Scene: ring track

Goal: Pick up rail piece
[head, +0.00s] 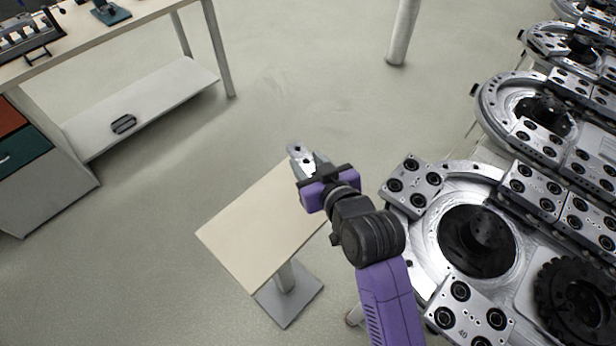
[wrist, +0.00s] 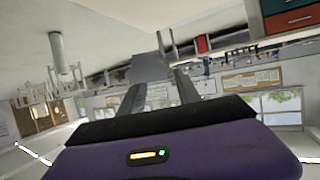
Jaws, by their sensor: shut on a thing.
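The rail piece is a small grey metal part with a dark hole, seen at the tip of my gripper in the head view (head: 298,150). In the wrist view it is a flat grey shape (wrist: 150,67) between the ends of the two fingers. My gripper (head: 306,160) is shut on the rail piece, and it also shows in the wrist view (wrist: 157,84). In the head view the gripper and piece appear over the far corner of a small cream-topped stand (head: 262,225). The height above the stand is hard to tell.
The ring track (head: 470,180) with several metal carriages runs along the right. A workbench (head: 95,35) with tools and a lower shelf (head: 150,95) stands at the upper left, beside a drawer cabinet (head: 35,170). A pale post (head: 403,30) stands behind. Floor between is clear.

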